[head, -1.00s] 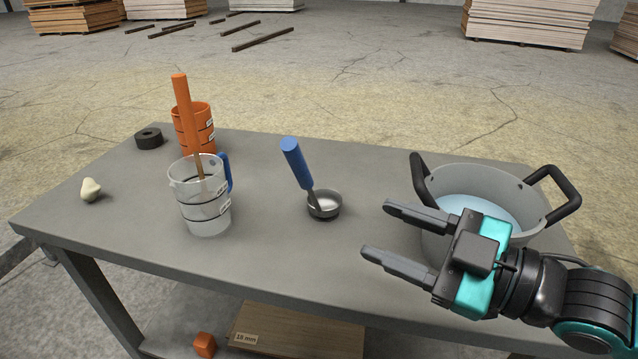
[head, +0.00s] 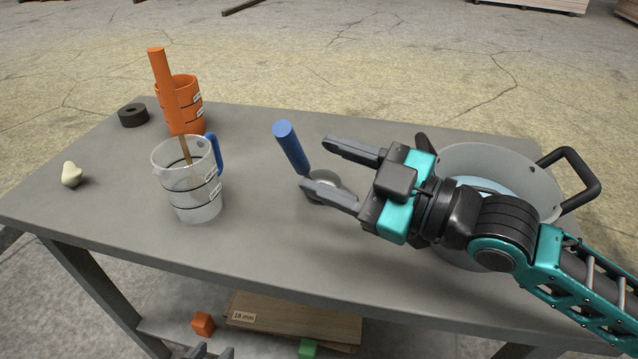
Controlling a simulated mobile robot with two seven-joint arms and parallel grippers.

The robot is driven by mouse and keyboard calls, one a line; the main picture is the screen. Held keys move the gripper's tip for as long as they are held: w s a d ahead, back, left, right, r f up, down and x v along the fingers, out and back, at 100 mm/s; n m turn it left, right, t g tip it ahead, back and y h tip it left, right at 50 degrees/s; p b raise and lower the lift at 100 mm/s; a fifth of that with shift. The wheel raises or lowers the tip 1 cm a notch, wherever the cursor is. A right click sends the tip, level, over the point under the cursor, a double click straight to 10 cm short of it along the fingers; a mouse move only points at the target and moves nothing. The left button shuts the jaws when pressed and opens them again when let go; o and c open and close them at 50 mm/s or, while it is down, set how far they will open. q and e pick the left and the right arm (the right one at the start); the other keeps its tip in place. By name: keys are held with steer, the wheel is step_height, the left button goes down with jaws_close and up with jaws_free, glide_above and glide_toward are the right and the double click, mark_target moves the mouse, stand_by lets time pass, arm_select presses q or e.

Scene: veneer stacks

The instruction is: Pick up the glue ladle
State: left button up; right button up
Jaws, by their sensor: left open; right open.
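The glue ladle, with a blue handle (head: 291,150) and a small metal cup (head: 330,179), stands on the grey table with its handle tilted up to the left. My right gripper (head: 316,164) reaches in from the right, open and empty. Its near finger crosses in front of the ladle's cup and hides part of it. The handle is just left of the fingertips; I cannot tell whether they touch. Only the dark tips of my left gripper (head: 212,351) show at the bottom edge, below the table top.
A clear jug (head: 195,200) with an orange-handled stick stands left of the ladle, before an orange cup (head: 185,112). A black ring (head: 132,117) and a pale lump (head: 71,175) lie further left. A pot (head: 510,160) is partly behind my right arm. Blocks and boards lie below.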

mark_target(304, 158)
steer(key=shift+x, duration=2.75)
steer(key=shift+d, duration=0.1)
jaws_close()
